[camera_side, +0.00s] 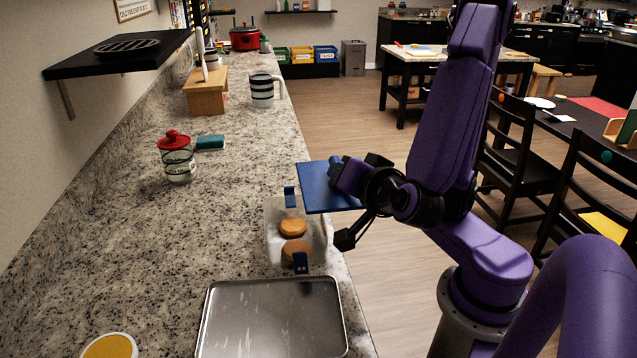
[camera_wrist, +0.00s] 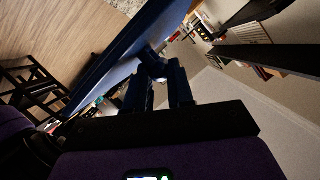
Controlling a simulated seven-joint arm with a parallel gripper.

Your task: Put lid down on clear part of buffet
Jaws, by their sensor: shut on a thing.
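The blue lid (camera_side: 322,188) is a flat square panel, held in the air at the counter's right edge, partly beyond it. My gripper (camera_side: 338,168) is shut on the lid near its right side. In the wrist view the lid (camera_wrist: 115,55) fills the upper left, tilted in the picture, with my gripper's fingers (camera_wrist: 165,75) against it. A clear box (camera_side: 275,246) with blue clips stands on the speckled granite buffet (camera_side: 222,225), just below the lid in the picture. Round orange-brown pieces (camera_side: 293,228) lie in the open box.
A metal tray (camera_side: 272,320) lies in front of the box. A red-lidded jar (camera_side: 178,160), a blue sponge (camera_side: 210,142), a striped mug (camera_side: 262,92) and a wooden block (camera_side: 207,95) stand farther back. A yellow-topped bowl (camera_side: 110,346) is at front left. Bare granite lies left of the box.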

